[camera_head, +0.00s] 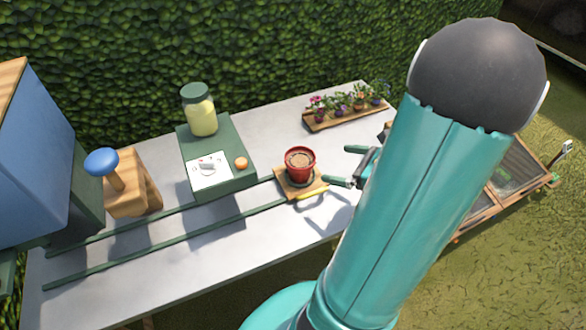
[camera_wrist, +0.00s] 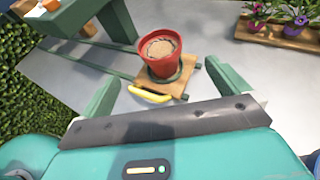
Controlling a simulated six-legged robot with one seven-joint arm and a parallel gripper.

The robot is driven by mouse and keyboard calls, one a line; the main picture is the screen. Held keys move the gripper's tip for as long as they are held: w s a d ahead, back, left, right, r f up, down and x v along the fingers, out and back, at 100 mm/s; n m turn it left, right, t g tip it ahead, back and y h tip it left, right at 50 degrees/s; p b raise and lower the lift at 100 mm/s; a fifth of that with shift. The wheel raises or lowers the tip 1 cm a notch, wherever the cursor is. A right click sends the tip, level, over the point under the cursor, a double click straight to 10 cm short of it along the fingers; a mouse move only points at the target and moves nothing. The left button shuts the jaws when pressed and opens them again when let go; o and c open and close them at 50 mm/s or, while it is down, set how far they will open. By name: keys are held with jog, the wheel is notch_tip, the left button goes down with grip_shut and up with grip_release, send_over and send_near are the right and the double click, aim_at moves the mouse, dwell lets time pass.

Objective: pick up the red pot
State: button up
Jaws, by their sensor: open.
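The red pot (camera_head: 300,162) holds brown soil and stands upright on a small wooden board (camera_head: 315,187) with a yellow handle (camera_head: 311,195). The board is at the end of the green rails on the grey table. In the wrist view the red pot (camera_wrist: 160,54) is ahead of my gripper, near the middle and top. My gripper (camera_head: 345,165) is just to the right of the pot in the head view, with its fingers apart. In the wrist view my gripper (camera_wrist: 150,95) is open and empty, and the pot lies beyond the fingertips. Most of the gripper is hidden behind my arm.
A green box (camera_head: 232,165) with a jar (camera_head: 199,112) stands left of the pot. A wooden tray (camera_head: 345,118) of flowers is at the back right. Two green rails (camera_head: 150,248) run along the table. A hedge (camera_head: 250,45) borders the back. The table's front is fairly clear.

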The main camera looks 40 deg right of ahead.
send_near(289, 157)
jog(key=shift+w+d, duration=0.1)
jog(key=shift+w, duration=0.2)
jog(key=x, duration=0.5)
jog(key=shift+f, duration=0.3)
jog(key=shift+c, duration=0.4)
jog(key=c, duration=1.1)
jog(key=shift+c, duration=0.4)
jog(key=shift+r, duration=0.15)
